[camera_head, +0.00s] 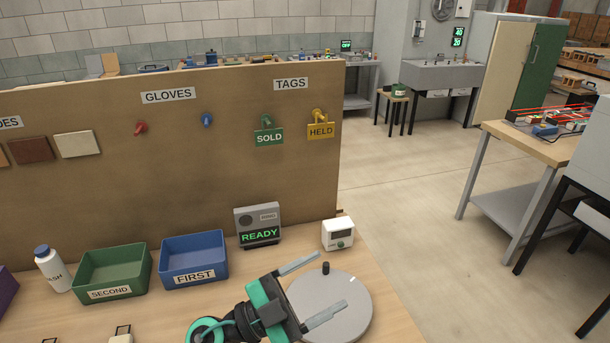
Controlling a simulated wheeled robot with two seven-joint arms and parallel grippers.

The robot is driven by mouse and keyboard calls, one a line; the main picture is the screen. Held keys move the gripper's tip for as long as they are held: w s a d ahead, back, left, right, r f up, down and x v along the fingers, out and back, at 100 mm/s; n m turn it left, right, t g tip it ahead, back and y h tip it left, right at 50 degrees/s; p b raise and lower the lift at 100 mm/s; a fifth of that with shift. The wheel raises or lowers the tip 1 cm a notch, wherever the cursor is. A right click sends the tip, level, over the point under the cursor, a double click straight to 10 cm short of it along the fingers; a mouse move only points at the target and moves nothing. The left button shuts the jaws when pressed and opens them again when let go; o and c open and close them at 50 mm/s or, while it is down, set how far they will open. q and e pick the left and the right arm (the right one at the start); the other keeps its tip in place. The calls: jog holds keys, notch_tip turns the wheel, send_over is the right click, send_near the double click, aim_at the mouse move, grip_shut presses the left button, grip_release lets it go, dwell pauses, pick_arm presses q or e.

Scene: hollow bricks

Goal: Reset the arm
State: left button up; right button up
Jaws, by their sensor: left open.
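My left gripper (311,289) is black and teal with two grey fingers. The fingers are spread wide apart and nothing is between them. It is over the front part of the wooden table (377,284), partly in front of a round grey turntable (350,300) with a black knob. I cannot tell its exact height above the turntable. My right gripper does not show in this view.
A green bin (112,273) labelled SECOND, a blue bin (194,259) labelled FIRST, a grey READY device (258,227), a small white box (337,234) and a white bottle (52,268) stand before a brown pegboard (230,130).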

pick_arm(q)
jog(key=w+a+f+n+t+y, duration=0.1)
jog(key=w+a+n+t+y, duration=0.4)
jog(key=a+n+t+y, duration=0.9)
jog(key=s+a+f+n+g+y, duration=0.3)
jog(key=a+f+n+g+y, duration=0.5)
jog(key=f, duration=0.6)
jog(key=s+a+f+m+g+h, duration=0.1)
jog(key=s+a+f+g, duration=0.1)
jog(key=s+f+g, duration=0.6)
jog(key=s+a+f+m+g+h, duration=0.15)
jog(key=s+f, duration=0.25)
jog(key=s, duration=0.7)
notch_tip(320, 180, down, 31)
jog(key=s+g, duration=0.1)
jog(key=g, duration=0.1)
jog(key=s+a+f+g+y, duration=0.1)
jog(key=s+a+f, duration=0.1)
jog(key=s+f, duration=1.7)
jog(key=shift+a+f, duration=0.4)
jog(key=shift+f, duration=0.15)
